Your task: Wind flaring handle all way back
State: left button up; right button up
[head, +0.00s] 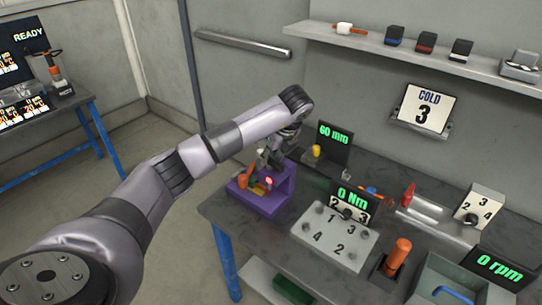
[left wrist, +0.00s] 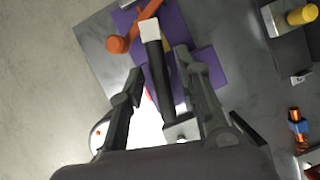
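The purple flaring station (head: 259,200) stands at the left end of the grey workbench, with an orange handle (head: 243,178) on its left side and a small red light. In the left wrist view the orange handle (left wrist: 117,44) ends in a round knob beside the purple body (left wrist: 125,20). My left gripper (head: 268,160) is over the station, pointing down. In the left wrist view its two fingers (left wrist: 160,65) are apart, with a black bar with a white tip (left wrist: 149,30) in line between them. I cannot tell whether they touch it. My right gripper is not in view.
Behind the station stand a 60 mm display (head: 334,143) and a yellow-topped part (head: 316,151). To the right are a 0 Nm display (head: 352,198), a numbered white plate (head: 335,236) and an orange-handled tool (head: 398,256). A shelf (head: 420,50) runs along the wall above.

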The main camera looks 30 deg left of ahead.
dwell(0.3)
pick_arm(q)
jog(key=v, duration=1.2)
jog(key=shift+a, duration=0.1)
